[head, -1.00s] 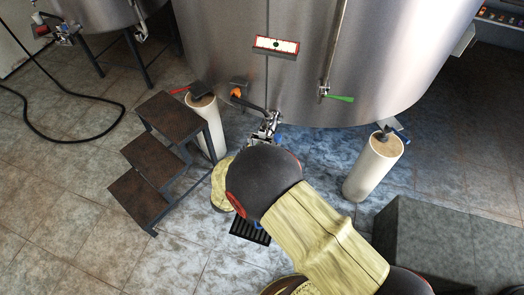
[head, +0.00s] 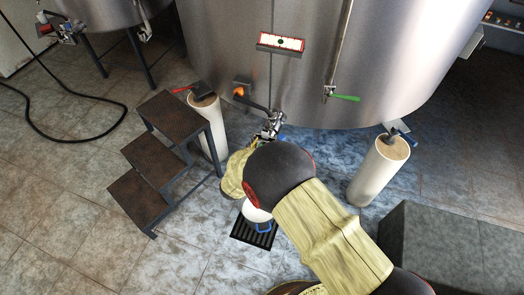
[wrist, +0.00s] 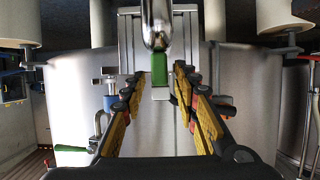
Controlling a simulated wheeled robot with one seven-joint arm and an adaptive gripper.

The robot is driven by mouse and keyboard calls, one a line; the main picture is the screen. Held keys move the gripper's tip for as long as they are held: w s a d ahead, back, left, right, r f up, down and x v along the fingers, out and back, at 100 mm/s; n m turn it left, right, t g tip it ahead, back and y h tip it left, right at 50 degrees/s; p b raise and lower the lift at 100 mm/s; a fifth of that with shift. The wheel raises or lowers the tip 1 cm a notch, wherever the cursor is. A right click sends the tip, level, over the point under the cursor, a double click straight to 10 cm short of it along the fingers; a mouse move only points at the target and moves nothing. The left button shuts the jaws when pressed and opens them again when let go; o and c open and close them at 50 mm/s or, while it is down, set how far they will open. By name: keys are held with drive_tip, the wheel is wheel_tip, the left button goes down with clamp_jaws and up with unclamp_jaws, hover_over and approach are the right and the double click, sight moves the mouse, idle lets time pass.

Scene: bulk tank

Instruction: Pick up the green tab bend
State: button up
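In the wrist view, a shiny metal bend (wrist: 157,22) with a green tab (wrist: 160,68) hangs in from the top centre. The tab shows between the two fingers of my gripper (wrist: 160,80), nearer their tips. The fingers, with yellow pads, are open, with a visible gap on each side of the tab. I cannot tell how deep the tab sits between them. In the head view my own arm hides the gripper and the bend; metal valve fittings (head: 271,124) show at the tank's bottom just beyond the arm.
The big steel tank (head: 220,60) stands behind, with a green lever (head: 345,97) on its front. Dark steps (head: 145,200) stand left. Pale pillars stand left (head: 210,125) and right (head: 378,170).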

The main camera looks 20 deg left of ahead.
drive_tip(key=c, duration=0.6)
clamp_jaws()
idle(0.3)
